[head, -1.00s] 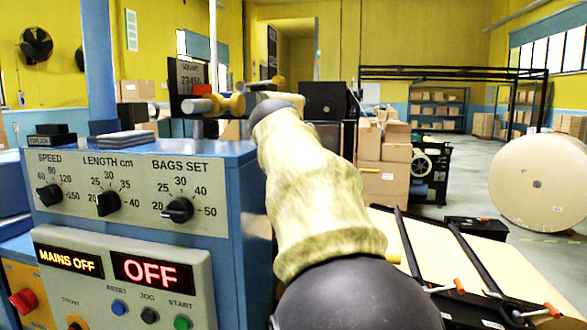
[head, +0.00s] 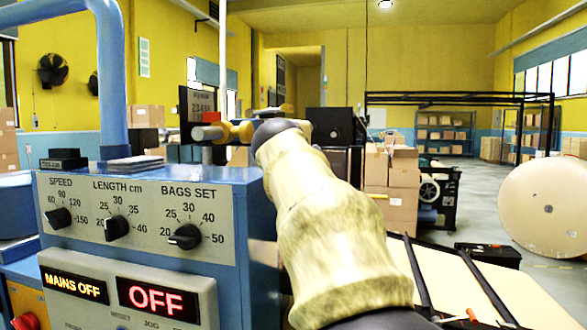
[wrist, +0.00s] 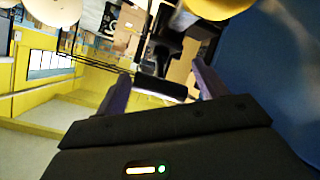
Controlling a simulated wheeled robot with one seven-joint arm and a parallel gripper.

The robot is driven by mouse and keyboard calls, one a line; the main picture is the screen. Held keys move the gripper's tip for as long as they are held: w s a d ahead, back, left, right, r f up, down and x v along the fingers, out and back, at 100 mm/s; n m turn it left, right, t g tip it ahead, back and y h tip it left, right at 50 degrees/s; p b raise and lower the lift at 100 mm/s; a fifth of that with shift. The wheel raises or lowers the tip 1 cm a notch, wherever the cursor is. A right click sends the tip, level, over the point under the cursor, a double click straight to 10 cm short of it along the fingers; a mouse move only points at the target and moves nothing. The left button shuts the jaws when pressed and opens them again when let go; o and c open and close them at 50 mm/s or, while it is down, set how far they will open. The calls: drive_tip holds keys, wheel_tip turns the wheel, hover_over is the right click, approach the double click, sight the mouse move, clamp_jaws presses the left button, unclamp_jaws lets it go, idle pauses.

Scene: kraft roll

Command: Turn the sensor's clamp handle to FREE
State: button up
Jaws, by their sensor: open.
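My arm reaches away over the blue machine in the head view and hides most of my gripper there. In the wrist view my gripper (wrist: 161,88) is open, with a purple-grey finger on each side. A black rounded bar (wrist: 160,87) shows between the fingertips, apparently not gripped; I cannot tell for sure that it is the clamp handle. A yellow rounded part (wrist: 215,7) is at the top edge. In the head view a yellow fitting with a pale rod (head: 236,131) and a red tip (head: 211,117) sits above the machine, left of my arm. No FREE mark is readable.
The blue machine (head: 262,215) carries a dial panel (head: 140,215) and a lit OFF display (head: 157,298). A dark sign (head: 197,105) stands behind the yellow fitting. Cartons (head: 390,190) and a large paper roll (head: 545,208) are farther right.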

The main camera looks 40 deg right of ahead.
drive_tip(key=v, duration=1.4)
drive_tip(key=shift+s+a+r, duration=0.2)
drive_tip(key=shift+a, duration=0.05)
